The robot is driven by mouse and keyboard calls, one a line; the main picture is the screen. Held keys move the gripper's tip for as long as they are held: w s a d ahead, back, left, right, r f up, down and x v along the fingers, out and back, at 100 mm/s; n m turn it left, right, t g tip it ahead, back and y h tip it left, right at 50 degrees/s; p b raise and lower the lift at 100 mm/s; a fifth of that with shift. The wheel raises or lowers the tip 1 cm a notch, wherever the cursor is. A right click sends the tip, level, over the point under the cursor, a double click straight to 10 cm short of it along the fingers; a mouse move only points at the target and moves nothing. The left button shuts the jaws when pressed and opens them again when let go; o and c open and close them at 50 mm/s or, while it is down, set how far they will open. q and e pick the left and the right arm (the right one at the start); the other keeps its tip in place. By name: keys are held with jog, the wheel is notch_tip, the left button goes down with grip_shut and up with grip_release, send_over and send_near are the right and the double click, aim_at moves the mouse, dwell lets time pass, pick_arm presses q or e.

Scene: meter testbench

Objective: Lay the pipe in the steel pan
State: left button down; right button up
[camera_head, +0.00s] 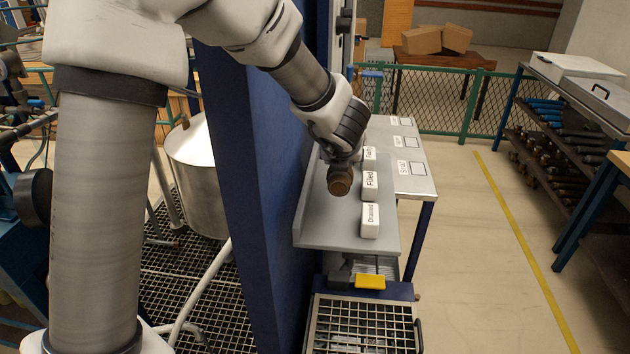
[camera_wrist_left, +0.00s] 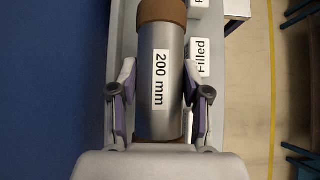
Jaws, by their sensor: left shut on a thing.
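My left gripper (camera_head: 340,158) is shut on the pipe. The pipe (camera_head: 340,181) shows mostly as a brown round end in the head view, over the grey shelf (camera_head: 318,238). In the left wrist view the pipe (camera_wrist_left: 161,50) is a grey cylinder with brown ends and a "200 mm" label, lying between the purple pads of the gripper (camera_wrist_left: 159,92). I cannot tell whether the pipe touches the shelf. I cannot tell for sure which surface is the steel pan. My right gripper is not in view.
White blocks stand along the shelf's right side, among them "Filled" (camera_head: 370,186) and "Drained" (camera_head: 370,221). A blue post (camera_head: 245,180) rises close on the left. A grated tray (camera_head: 362,328) and a yellow tab (camera_head: 370,282) lie below the shelf's front. A table (camera_head: 418,187) stands behind right.

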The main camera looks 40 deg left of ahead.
aim_at(342, 206)
pick_arm(q)
jog(key=f+b, duration=0.1)
jog(key=f, duration=0.3)
jog(key=f+b, duration=0.2)
jog(key=f, duration=0.3)
jog(key=shift+w+d+f, duration=0.1)
jog(key=shift+d+f, duration=0.05)
jog(key=shift+d, duration=0.05)
jog(key=shift+f, duration=0.15)
jog(key=shift+w+d, duration=0.1)
jog(key=shift+f+b, duration=0.15)
jog(key=shift+b, duration=0.15)
jog(key=c, duration=0.8)
grip_release()
